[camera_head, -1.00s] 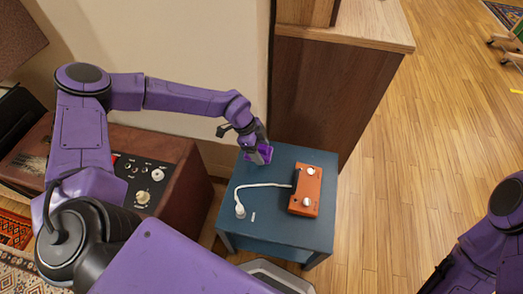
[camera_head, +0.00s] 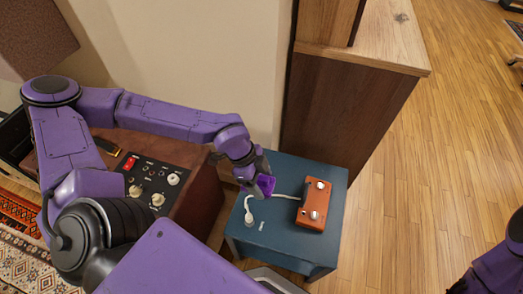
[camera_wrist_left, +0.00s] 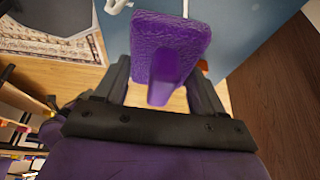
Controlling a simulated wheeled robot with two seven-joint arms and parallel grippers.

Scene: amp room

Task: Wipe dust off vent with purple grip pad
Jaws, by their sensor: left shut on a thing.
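My left gripper (camera_head: 254,180) is shut on the purple grip pad (camera_head: 266,186) and holds it over the left part of the blue table (camera_head: 275,236). In the left wrist view the pad (camera_wrist_left: 170,42) is a textured purple slab with its raised grip between the fingers (camera_wrist_left: 162,85). I cannot tell whether the pad touches the tabletop. I cannot make out a vent or dust in either view. My right arm shows at the lower right, but its gripper does not show clearly.
An orange pedal (camera_head: 313,206) with two knobs sits on the table, with a white cable and plug (camera_head: 249,219) beside it. A brown amp (camera_head: 200,205) with a control panel stands left. A wooden cabinet (camera_head: 340,110) stands behind.

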